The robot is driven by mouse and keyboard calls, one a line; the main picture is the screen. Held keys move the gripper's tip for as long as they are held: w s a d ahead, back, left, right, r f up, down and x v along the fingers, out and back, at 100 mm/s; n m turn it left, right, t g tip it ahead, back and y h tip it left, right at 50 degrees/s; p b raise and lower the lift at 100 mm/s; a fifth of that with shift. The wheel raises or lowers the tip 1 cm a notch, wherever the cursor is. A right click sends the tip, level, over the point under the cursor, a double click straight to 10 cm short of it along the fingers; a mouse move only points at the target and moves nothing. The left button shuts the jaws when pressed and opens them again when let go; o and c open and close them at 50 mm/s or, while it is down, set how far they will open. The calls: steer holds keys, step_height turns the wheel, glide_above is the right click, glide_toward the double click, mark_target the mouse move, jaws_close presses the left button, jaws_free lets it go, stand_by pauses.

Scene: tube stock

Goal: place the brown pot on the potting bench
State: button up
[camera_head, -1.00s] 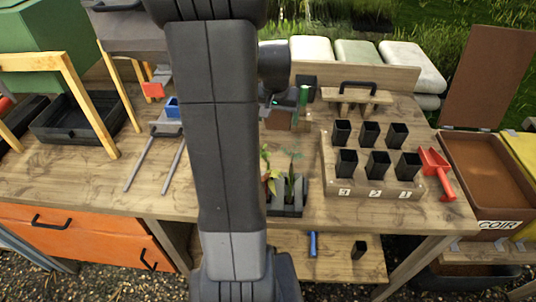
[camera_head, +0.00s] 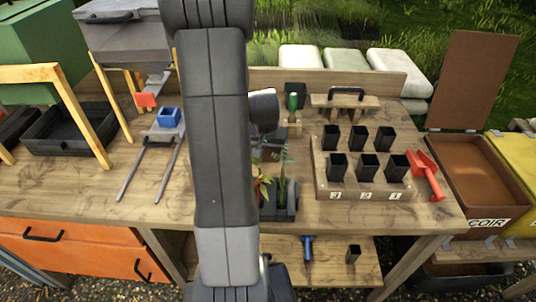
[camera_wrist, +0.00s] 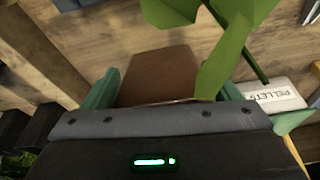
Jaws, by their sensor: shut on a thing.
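In the wrist view the brown pot (camera_wrist: 160,72) sits between the two green fingers of my gripper (camera_wrist: 165,92), which is shut on it. Large green leaves (camera_wrist: 235,50) cross the view in front of the pot's right side. In the head view my arm hides most of the gripper and pot. The wooden potting bench (camera_head: 90,180) spreads across the head view, and wood also shows behind the pot in the wrist view.
A wooden block of black pots (camera_head: 380,195) stands right of my arm, with a red scoop (camera_head: 428,175) beside it. A dark tray with plants (camera_head: 282,208) is near the front edge. A blue box (camera_head: 169,117) and black tray (camera_head: 70,138) are left. Bare bench lies at front left.

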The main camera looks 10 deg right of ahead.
steer(key=shift+f, duration=1.1)
steer(key=shift+f, duration=0.1)
steer(key=shift+f, duration=0.15)
steer(key=o, duration=0.9)
steer(key=shift+r, duration=0.45)
steer(key=v, duration=1.1)
steer(key=shift+r+b, duration=0.3)
steer(key=shift+r, duration=0.05)
